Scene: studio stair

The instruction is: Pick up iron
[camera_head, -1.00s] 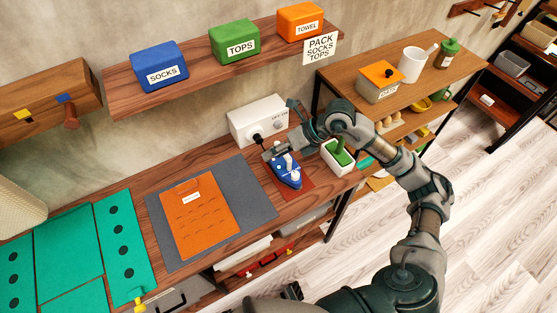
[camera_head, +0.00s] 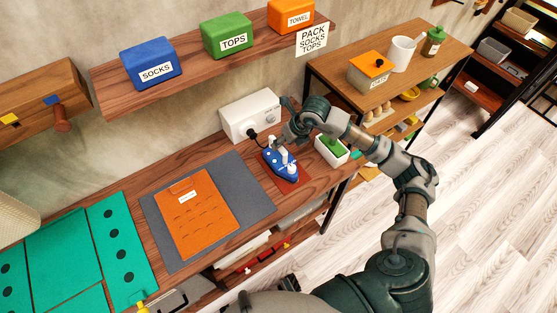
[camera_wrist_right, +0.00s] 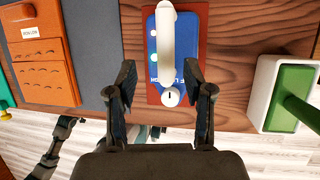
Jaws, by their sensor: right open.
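The blue iron (camera_head: 281,166) with a white handle rests on a reddish-brown mat (camera_head: 303,175) on the wooden bench. In the right wrist view, the iron (camera_wrist_right: 156,50) lies ahead of the fingers, its white handle running lengthwise and a white knob at its near end. My right gripper (camera_head: 279,143) is above the iron in the head view, partly covering it. In the wrist view the right gripper (camera_wrist_right: 163,92) is open, one finger on each side of the knob end, with nothing held. Contact cannot be told. My left gripper is not in view.
A white box with a dial (camera_head: 250,114) stands behind the iron. A white tub with a green handled thing (camera_head: 332,150) stands right of it. A grey mat with an orange board (camera_head: 195,213) lies left. The shelf (camera_head: 200,62) with labelled boxes overhangs behind.

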